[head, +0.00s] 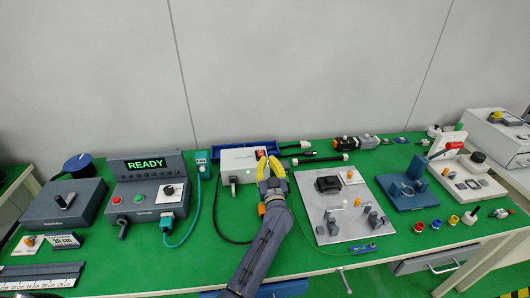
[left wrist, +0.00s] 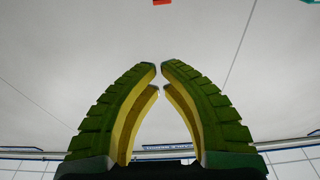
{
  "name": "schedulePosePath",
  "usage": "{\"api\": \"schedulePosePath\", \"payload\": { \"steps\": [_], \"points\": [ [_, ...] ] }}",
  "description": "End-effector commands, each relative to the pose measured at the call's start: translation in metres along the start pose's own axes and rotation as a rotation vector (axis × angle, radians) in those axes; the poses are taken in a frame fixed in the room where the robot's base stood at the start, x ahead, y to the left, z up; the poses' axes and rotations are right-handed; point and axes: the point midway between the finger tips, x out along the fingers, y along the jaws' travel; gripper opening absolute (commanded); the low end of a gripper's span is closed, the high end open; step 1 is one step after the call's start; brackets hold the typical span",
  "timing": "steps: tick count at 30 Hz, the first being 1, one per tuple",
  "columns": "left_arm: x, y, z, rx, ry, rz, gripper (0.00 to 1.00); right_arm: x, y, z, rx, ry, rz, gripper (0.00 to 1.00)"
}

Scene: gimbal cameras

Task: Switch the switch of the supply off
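The supply is a white box (head: 238,158) near the back middle of the green table, with a red and black switch (head: 260,153) at the right of its top. My left gripper (head: 268,160) has yellow fingers and stands in front of the box's right end, close to the switch in the head view. Whether it touches the switch cannot be told. In the left wrist view the left fingertips (left wrist: 159,70) nearly meet, with a thin gap and nothing between them. A small red piece (left wrist: 162,2) shows at that view's top edge; what it is cannot be told. My right gripper is not seen.
A control box (head: 147,190) with a lit READY display stands left of the supply. A grey plate (head: 340,225) with fixtures lies to the right of my left arm. A blue tray (head: 215,152) is behind the supply. Black cables (head: 325,157) lie to its right.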

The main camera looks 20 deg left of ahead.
Motion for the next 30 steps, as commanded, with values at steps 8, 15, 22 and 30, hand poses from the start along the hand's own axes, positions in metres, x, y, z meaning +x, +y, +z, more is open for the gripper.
{"api": "schedulePosePath", "payload": {
  "steps": [8,15,22,30],
  "points": [
    [0.012,0.0,-0.001,0.001,0.003,0.0,0.0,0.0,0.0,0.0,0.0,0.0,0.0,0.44],
    [0.05,0.0,-0.002,0.003,0.004,0.001,0.0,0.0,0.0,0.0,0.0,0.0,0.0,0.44],
    [0.091,0.0,-0.001,0.003,0.002,0.0,0.0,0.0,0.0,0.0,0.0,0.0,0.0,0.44],
    [0.093,-0.001,0.022,0.005,0.0,0.001,0.0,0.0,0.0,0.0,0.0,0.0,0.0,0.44]
  ]
}}
